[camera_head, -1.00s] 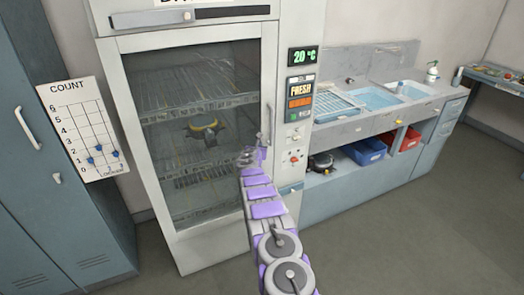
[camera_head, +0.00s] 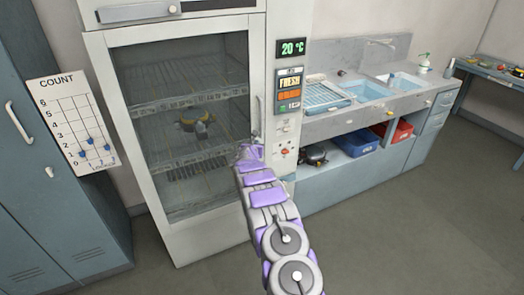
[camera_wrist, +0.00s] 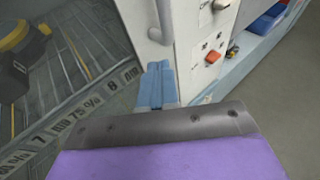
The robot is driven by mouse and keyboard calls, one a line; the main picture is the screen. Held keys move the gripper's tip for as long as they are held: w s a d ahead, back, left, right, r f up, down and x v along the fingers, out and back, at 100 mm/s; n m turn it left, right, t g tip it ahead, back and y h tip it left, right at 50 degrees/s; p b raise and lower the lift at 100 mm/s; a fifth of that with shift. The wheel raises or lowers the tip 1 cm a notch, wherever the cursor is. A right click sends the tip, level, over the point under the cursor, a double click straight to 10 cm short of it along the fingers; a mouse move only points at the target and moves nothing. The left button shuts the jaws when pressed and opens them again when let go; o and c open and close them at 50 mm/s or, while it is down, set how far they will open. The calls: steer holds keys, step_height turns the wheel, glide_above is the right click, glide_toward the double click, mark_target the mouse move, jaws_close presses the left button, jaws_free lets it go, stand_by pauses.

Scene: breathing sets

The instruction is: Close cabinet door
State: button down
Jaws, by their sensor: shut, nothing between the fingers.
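The cabinet is a tall white unit with a glass door (camera_head: 185,75). The door stands flush in its frame, and no gap shows in the head view. Its handle, a vertical bar on the right edge (camera_wrist: 165,14), shows close up in the wrist view. My gripper (camera_wrist: 158,72) is shut and empty, its blue fingers just below the handle's lower end. Whether the fingers touch the door cannot be told. In the head view my gripper (camera_head: 251,150) is at the door's right edge, partly hiding it. A yellow and black device (camera_head: 193,125) sits on a wire shelf behind the glass.
A control panel (camera_head: 289,90) with a 20 °C display is right of the door. A counter with sinks (camera_head: 370,88) and blue and red bins (camera_head: 357,142) below stands further right. A blue locker (camera_head: 40,190) with a COUNT board (camera_head: 73,122) is at left. The floor in front is clear.

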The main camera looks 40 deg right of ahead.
steer(key=s+a+r, duration=0.1)
steer(key=s+r, duration=0.1)
steer(key=s, duration=0.5)
steer(key=shift+a, duration=0.15)
steer(key=shift+a, duration=0.1)
